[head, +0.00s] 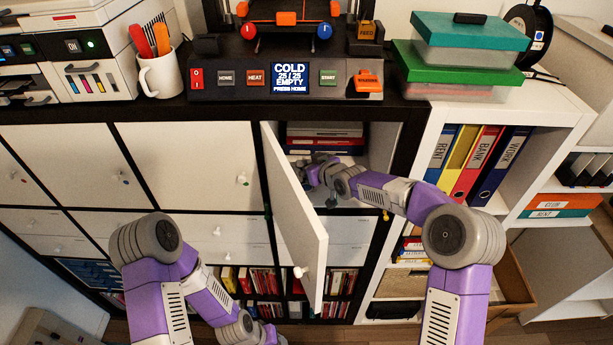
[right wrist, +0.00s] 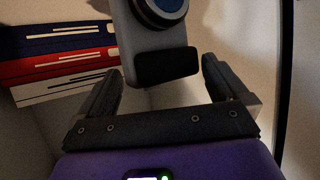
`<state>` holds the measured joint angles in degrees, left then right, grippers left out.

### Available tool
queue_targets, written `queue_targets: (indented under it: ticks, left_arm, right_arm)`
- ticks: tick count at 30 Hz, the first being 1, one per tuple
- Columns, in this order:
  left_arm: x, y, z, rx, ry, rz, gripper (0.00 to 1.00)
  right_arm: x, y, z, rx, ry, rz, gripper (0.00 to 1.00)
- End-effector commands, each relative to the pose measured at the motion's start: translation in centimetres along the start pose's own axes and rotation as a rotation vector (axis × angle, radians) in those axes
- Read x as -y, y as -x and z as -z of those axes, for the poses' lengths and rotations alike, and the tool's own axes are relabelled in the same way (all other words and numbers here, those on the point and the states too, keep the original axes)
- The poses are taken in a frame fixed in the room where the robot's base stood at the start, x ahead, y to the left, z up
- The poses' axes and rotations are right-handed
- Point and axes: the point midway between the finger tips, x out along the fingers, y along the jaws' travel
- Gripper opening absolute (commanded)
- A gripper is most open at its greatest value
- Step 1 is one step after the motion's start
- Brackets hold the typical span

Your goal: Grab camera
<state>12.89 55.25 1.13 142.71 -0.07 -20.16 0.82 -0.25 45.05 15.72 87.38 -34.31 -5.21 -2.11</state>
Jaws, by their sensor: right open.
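The camera (right wrist: 148,45), grey with a dark round lens and a black grip patch, shows at the top middle of the right wrist view. It is just ahead of my right gripper (right wrist: 160,75), whose two dark fingers are open on either side of its lower end, with gaps visible. In the head view my right gripper (head: 312,172) reaches into the open cabinet compartment, and I cannot make out the camera there. My left gripper (head: 268,336) is low at the bottom edge, too small and covered to read.
The white cabinet door (head: 296,225) stands open left of the right gripper. Red, blue and white boxes (right wrist: 65,60) lie in the compartment beside the camera. Binders (head: 465,160) stand in the right shelf. A machine with a display (head: 291,78) sits on top.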

Motion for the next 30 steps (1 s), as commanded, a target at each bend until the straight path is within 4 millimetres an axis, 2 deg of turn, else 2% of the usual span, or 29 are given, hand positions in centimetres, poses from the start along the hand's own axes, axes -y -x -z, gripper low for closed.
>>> queue_targets:
  ticks: [4,18,21,30]
  left_arm:
    - [0.01,-0.03,0.00,0.000,0.000,0.000,0.48]
    - [0.01,-0.02,0.00,0.000,0.000,0.000,0.48]
    - [0.01,-0.02,0.00,0.000,0.000,0.000,0.48]
    - [0.03,-0.08,0.00,0.000,0.000,0.000,0.48]
  right_arm:
    - [-0.03,0.02,-0.01,0.000,0.000,0.000,0.98]
    - [-0.06,0.06,0.02,-0.001,-0.001,-0.001,0.26]
    - [-0.06,0.10,0.22,-0.005,0.000,-0.001,0.14]
    - [-0.07,0.20,0.44,-0.006,0.000,-0.002,0.14]
